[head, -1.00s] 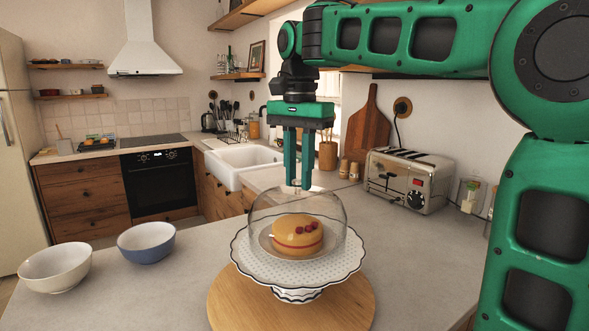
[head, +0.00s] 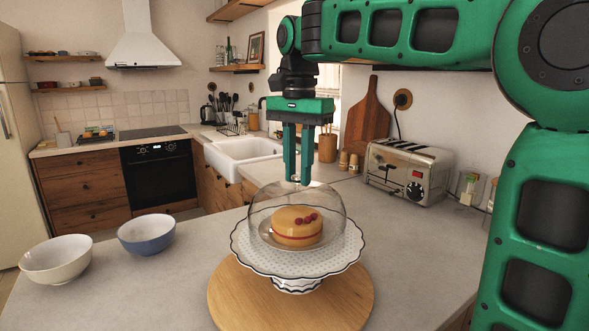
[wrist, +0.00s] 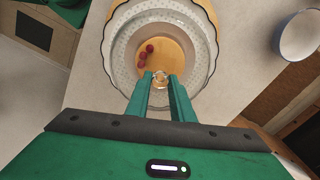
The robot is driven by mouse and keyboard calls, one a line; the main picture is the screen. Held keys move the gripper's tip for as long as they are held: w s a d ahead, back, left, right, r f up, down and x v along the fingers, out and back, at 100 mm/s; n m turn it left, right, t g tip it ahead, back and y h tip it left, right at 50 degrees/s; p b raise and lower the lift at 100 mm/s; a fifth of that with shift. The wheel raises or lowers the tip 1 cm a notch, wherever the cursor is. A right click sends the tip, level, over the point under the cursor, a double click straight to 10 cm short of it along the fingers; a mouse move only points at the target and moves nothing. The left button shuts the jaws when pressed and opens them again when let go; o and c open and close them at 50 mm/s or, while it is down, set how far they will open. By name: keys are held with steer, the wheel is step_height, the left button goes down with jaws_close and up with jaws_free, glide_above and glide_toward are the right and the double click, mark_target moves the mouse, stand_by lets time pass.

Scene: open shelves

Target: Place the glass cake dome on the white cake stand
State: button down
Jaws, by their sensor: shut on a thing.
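The clear glass cake dome (head: 335,212) is over a layered sponge cake (head: 296,228) with red berries on top. The white cake stand (head: 297,272), with a scalloped dark-edged rim, is below, and the dome lies within its rim as seen. I cannot tell whether the dome's lower edge touches the stand. My gripper (head: 297,182) points straight down and is shut on the dome's top knob. In the wrist view, the fingertips (wrist: 160,78) close around the knob, with the cake (wrist: 178,52) and stand rim (wrist: 108,45) beyond.
The stand is on a round wooden board (head: 235,298) on the pale counter. A cream bowl (head: 56,262) and a blue bowl (head: 147,236) sit to the left. A toaster (head: 405,172) and a wooden cutting board (head: 368,115) are behind right. Counter between bowls and board is clear.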

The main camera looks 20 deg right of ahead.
steer(key=c, duration=1.5)
jaws_free()
steer(key=shift+f, duration=0.1)
steer(key=shift+o, duration=0.2)
step_height(320, 180, up, 11)
